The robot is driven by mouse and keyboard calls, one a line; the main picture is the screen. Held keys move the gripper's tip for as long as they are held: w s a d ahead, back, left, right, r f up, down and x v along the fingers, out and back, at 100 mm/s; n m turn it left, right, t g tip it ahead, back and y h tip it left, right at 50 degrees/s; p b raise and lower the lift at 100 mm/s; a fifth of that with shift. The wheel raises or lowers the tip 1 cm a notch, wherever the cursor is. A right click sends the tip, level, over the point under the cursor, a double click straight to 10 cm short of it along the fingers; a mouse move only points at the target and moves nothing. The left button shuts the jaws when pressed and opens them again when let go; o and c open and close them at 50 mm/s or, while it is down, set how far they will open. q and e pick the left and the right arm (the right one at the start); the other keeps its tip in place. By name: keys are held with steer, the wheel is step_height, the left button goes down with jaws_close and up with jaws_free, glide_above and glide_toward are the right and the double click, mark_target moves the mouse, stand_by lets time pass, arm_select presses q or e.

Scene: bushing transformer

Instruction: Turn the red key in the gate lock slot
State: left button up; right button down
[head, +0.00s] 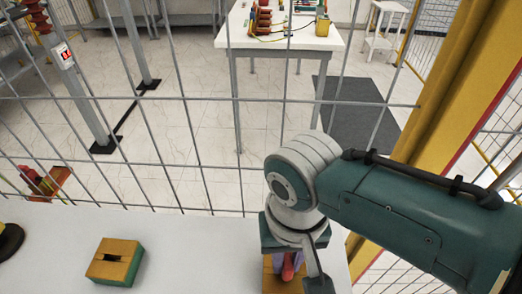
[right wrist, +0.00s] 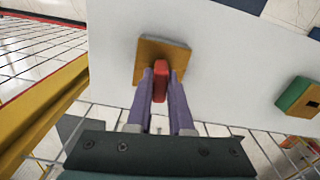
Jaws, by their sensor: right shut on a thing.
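The red key (right wrist: 162,84) stands at a square yellow-orange lock plate (right wrist: 180,52) on the white table. My right gripper (right wrist: 161,90) is shut on the key, with one purple finger on each side of it. In the head view my right gripper (head: 291,268) points down at the plate (head: 274,286), and the arm hides much of the key (head: 288,270). The slot under the key is hidden. My left gripper is not in view.
A yellow and green block (head: 116,262) with a dark slot sits on the white table (head: 190,245) to the left. A wire mesh fence (head: 190,130) stands behind the table. A yellow post (head: 455,100) rises at the right. The tabletop between block and plate is clear.

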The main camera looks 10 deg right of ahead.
steer(key=shift+r+m, duration=0.1)
steer(key=shift+m, duration=0.5)
steer(key=c, duration=0.7)
jaws_free()
steer(key=shift+c, duration=0.2)
